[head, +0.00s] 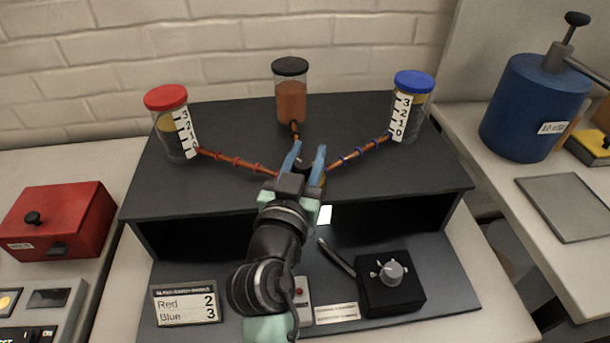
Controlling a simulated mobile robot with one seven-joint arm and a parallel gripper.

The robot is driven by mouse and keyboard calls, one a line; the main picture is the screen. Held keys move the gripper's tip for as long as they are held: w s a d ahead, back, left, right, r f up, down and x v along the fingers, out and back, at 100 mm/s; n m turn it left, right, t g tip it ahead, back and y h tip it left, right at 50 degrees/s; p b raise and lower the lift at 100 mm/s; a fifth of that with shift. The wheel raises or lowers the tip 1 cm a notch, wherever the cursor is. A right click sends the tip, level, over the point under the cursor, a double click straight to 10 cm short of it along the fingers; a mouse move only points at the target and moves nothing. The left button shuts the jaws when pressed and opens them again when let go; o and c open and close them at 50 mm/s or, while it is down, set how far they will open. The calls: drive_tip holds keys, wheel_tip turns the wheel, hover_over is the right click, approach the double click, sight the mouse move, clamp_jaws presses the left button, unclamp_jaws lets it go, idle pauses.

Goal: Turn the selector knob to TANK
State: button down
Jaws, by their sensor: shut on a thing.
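My gripper (308,156), with two blue fingers, is over the top of the dark stand where the pipes meet. Its fingers are on either side of a dark selector knob (305,165), shut on it. The knob is mostly hidden by the fingers and wrist, so its pointing direction and any TANK label cannot be read. Pipes lead from this junction to a red-lidded jar (172,122) at left, a black-lidded jar (291,92) behind, and a blue-lidded jar (409,106) at right.
The dark stand (230,115) has an open shelf below. A black box with a grey knob (392,272) and a Red 2, Blue 3 sign (187,303) stand in front. A red box (60,222) is at left, a blue cylinder (533,108) at right.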

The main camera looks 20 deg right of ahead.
drive_tip(key=m+g+h+b, duration=0.1)
drive_tip(key=b, duration=0.1)
drive_tip(key=m+g+h+b, duration=0.1)
drive_tip(key=h+b, duration=0.1)
drive_tip(key=m+g+h+b, duration=0.1)
drive_tip(key=g+b, duration=0.1)
drive_tip(key=b, duration=0.1)
drive_tip(key=shift+s+d+f+m, duration=0.2)
drive_tip(key=shift+s+m, duration=0.05)
drive_tip(key=shift+m, duration=0.15)
drive_tip(key=m+g+b, duration=0.1)
drive_tip(key=m+g+h+b, duration=0.1)
drive_tip(key=g, duration=0.1)
drive_tip(key=m+g+h+b, duration=0.1)
drive_tip(key=shift+s+d+r+g, duration=0.2)
drive_tip(key=shift+s+d+g, duration=0.05)
drive_tip(key=shift+s+g, duration=0.15)
drive_tip(key=shift+s+h+b, duration=0.1)
drive_tip(key=shift+h+b, duration=0.2)
drive_tip(key=c, duration=0.5)
unclamp_jaws()
drive_tip(key=shift+c, duration=0.2)
drive_tip(key=shift+a, duration=0.1)
drive_tip(key=v, duration=1.2)
drive_tip(key=shift+a+r, duration=0.1)
drive_tip(key=shift+a, duration=0.3)
